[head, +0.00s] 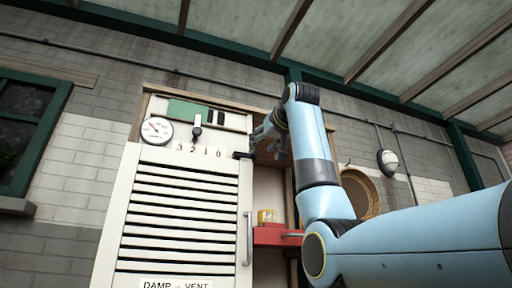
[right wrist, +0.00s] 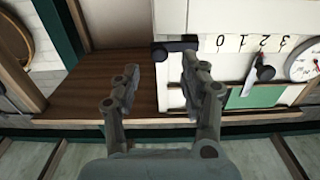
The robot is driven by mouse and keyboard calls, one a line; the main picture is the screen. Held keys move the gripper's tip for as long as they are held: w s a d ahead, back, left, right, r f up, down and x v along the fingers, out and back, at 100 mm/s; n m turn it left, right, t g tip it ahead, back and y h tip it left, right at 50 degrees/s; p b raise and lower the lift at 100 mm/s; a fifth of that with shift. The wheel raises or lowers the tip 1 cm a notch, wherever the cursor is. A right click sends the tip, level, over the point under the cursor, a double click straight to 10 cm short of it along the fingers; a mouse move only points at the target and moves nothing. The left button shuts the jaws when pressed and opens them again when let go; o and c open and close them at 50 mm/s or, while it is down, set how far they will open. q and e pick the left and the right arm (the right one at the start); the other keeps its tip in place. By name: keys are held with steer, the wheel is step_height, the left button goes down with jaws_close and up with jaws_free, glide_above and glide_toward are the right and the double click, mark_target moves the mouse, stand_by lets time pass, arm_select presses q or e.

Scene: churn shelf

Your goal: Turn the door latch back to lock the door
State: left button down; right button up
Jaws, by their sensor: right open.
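The white louvred door (head: 180,215) stands in a wooden frame in the head view. A small black latch (head: 242,155) sits at the door's upper right edge. In the right wrist view, which is upside down, the black latch (right wrist: 176,46) shows as a bar with a rounded end, just beyond the fingertips. My right gripper (head: 270,140) is open and empty beside the latch, near the wooden frame. Its two spread fingers also show in the right wrist view (right wrist: 160,72), with the latch close to the gap between them. I cannot tell whether they touch. My left gripper is not in view.
A grey vertical handle (head: 248,238) is lower down. A red shelf (head: 276,236) bearing a yellow item (head: 266,216) stands right of the door.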

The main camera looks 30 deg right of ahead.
mark_target(256, 154)
steer(key=p+x, duration=0.2)
steer(key=x, duration=0.2)
steer(key=shift+r, duration=0.15)
steer(key=shift+w+d, duration=0.15)
steer(key=shift+w, duration=0.4)
steer(key=shift+s, duration=0.1)
jaws_close()
